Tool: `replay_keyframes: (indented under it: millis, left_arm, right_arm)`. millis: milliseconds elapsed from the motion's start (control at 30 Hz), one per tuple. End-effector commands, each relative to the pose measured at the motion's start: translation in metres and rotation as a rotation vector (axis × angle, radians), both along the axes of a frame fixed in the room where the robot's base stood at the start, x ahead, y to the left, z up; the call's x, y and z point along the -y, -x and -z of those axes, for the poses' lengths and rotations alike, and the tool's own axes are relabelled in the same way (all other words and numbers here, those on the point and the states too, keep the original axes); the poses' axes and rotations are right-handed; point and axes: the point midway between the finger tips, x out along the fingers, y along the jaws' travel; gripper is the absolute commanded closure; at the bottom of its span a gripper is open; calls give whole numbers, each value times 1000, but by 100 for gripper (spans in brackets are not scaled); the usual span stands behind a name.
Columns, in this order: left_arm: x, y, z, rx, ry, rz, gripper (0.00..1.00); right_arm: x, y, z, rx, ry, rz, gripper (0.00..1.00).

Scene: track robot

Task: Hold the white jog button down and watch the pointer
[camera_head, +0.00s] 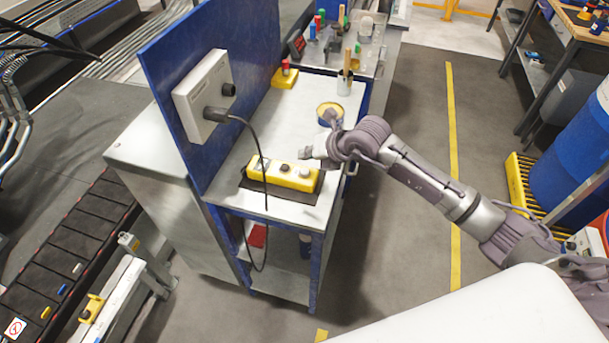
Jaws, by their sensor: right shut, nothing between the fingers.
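A yellow control box (280,174) with a row of buttons lies on a dark mat on the metal bench top. A pale button (304,172), likely the white jog button, sits near its right end; darker buttons are to its left. My right gripper (307,153) is shut and empty, coming in from the right. Its tip shows just above and behind the pale button in the picture, and I cannot make out contact. No pointer can be made out at this size. My left gripper is not in view.
A black cable (265,180) runs from the grey wall box (203,95) across the control box and hangs below the bench. A round yellow-topped tin (330,113) stands close behind my right wrist. A blue panel (170,60) bounds the bench on the left.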

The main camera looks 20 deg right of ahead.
Motion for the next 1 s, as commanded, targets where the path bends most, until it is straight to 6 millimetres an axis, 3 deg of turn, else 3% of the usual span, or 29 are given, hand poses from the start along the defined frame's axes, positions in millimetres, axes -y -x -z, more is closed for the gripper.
replay_keyframes:
  millis: [33, 200, 1000]
  left_arm:
    - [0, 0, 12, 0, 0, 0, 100]
    - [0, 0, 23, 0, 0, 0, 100]
    - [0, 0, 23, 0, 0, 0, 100]
  right_arm:
    - [0, 0, 14, -2, 0, 1, 100]
    - [0, 0, 27, 0, -1, 1, 100]
    - [0, 0, 27, 0, 0, 0, 100]
